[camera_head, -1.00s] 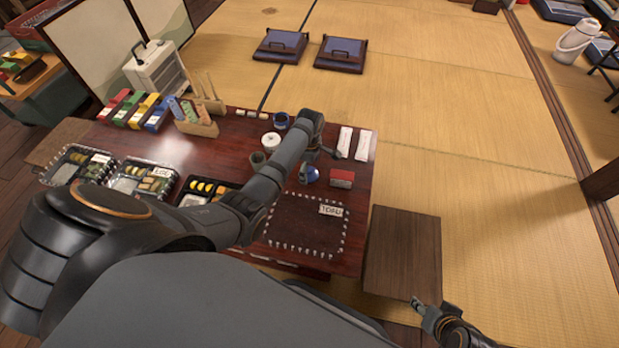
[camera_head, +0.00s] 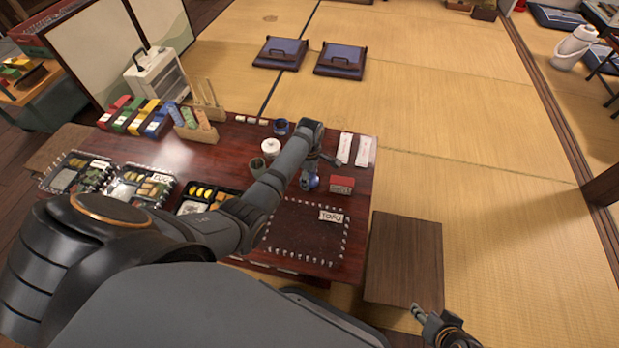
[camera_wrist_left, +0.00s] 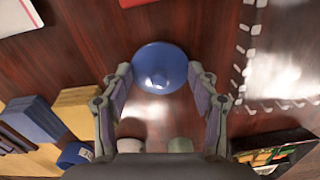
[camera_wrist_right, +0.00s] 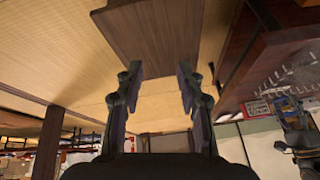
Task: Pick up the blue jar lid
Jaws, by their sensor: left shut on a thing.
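In the head view, the left gripper (camera_head: 309,181) is low over the dark red table, and the lid is mostly hidden by the fingers. I cannot tell whether the lid still touches the table. My right gripper (camera_wrist_right: 158,80) is open and empty, and in the head view it shows at the lower right, near the brown wooden board.
A red box (camera_head: 341,185) stands close right of the left gripper. A white pot (camera_head: 270,147) and a dark blue cup (camera_head: 281,127) stand behind left. White packets (camera_head: 366,151) lie at the back right. The wooden board (camera_head: 403,258) is right.

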